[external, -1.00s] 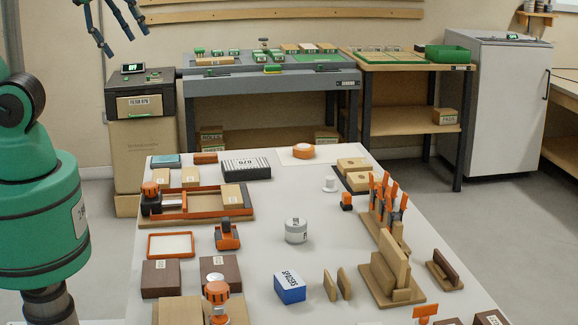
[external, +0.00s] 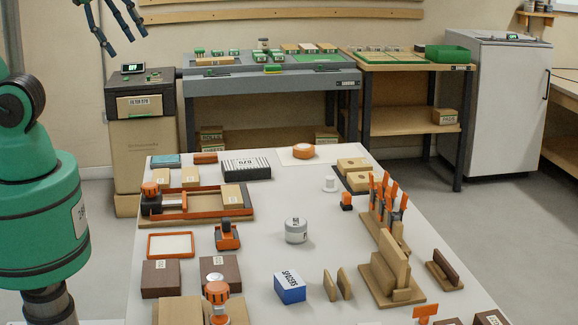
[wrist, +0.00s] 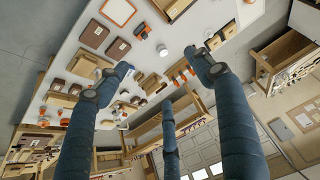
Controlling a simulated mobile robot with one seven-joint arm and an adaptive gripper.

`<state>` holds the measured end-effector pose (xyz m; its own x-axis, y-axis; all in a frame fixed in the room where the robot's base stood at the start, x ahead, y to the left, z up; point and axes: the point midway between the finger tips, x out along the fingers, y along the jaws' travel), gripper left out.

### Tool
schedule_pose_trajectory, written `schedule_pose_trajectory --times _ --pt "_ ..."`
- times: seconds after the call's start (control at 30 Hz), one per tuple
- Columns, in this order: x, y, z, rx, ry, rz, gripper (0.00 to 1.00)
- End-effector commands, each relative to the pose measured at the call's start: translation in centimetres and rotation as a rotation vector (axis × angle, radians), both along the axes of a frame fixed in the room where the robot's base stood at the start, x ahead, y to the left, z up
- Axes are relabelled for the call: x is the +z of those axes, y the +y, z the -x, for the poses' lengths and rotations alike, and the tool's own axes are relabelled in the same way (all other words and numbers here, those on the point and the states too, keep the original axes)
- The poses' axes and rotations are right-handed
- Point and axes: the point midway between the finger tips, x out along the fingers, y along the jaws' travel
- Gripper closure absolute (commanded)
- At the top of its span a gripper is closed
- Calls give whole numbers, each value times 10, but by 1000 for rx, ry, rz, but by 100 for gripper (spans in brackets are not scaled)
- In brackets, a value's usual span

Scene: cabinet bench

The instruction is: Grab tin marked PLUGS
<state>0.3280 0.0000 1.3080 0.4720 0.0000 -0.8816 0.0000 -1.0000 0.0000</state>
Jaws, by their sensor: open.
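A round grey tin (external: 296,231) with a pale lid stands upright near the middle of the white bench. It has a dark-printed label on its side, too small for me to read with certainty. My gripper (external: 128,43) is at the upper left of the external view, raised high and far from the tin, with its three fingers spread and nothing between them. In the wrist view the fingers of my gripper (wrist: 160,82) are spread wide over the tilted, distant bench.
A blue SPACERS box (external: 290,287) and two upright wooden pieces stand in front of the tin. An orange-black tool (external: 227,236) lies to its left. A wooden rack with orange clamps (external: 387,205) stands to its right. Bare bench surrounds the tin.

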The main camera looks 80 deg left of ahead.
Motion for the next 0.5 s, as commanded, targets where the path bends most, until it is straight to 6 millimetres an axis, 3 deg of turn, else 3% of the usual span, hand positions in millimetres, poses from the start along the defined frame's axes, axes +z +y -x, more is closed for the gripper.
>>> schedule_pose_trajectory --times 0.33,0.5 --pt "1 0 -3 1 3 0 34" --pt "1 -1 -17 6 21 6 34"
